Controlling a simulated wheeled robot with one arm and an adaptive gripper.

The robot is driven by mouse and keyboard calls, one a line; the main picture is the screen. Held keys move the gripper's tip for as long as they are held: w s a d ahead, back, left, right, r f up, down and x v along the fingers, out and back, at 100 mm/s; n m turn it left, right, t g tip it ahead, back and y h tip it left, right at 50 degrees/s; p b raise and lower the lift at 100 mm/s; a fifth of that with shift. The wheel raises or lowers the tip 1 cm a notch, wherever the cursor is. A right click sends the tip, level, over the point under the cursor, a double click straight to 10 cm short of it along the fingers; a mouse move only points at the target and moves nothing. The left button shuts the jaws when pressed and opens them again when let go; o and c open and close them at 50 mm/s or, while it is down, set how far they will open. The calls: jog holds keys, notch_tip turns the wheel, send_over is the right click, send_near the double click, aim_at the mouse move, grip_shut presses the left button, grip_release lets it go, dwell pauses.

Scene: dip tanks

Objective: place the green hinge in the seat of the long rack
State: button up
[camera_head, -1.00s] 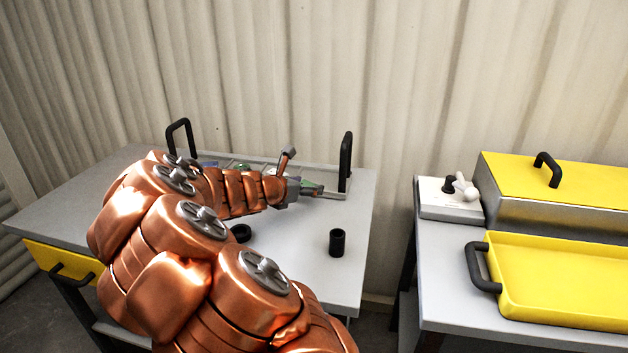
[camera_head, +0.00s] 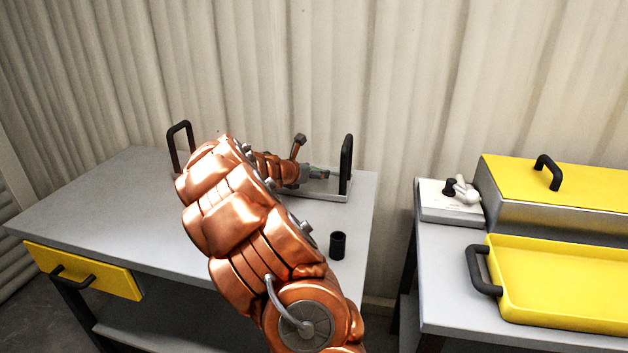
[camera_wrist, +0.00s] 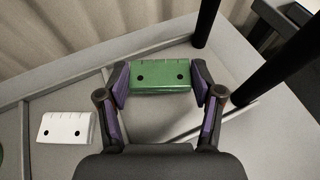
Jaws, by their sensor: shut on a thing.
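The green hinge (camera_wrist: 160,78) is between the two fingers of my gripper (camera_wrist: 162,88) in the wrist view, with two dark holes facing the camera. The fingers are shut on its ends. In the head view my gripper (camera_head: 318,174) is over the right end of the long rack (camera_head: 338,196), close to its right black handle (camera_head: 346,165). A white hinge-like plate (camera_wrist: 66,127) lies in the rack, left of my gripper. My arm hides most of the rack in the head view. I cannot tell whether the green hinge touches the rack.
A black cylinder (camera_head: 338,245) stands on the grey table (camera_head: 90,215), in front of the rack. The rack's left black handle (camera_head: 179,145) rises behind my arm. A second table at right holds a yellow tray (camera_head: 560,285) and a yellow-lidded tank (camera_head: 580,175). The table's left side is clear.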

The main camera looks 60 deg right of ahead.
jog(key=shift+f, duration=1.5)
jog(key=shift+f+b, duration=0.1)
jog(key=shift+b, duration=0.2)
jog(key=o, duration=0.9)
jog(key=v, duration=1)
jog(key=shift+w+a+p, duration=0.1)
jog(key=shift+p, duration=0.3)
jog(key=shift+v, duration=0.95)
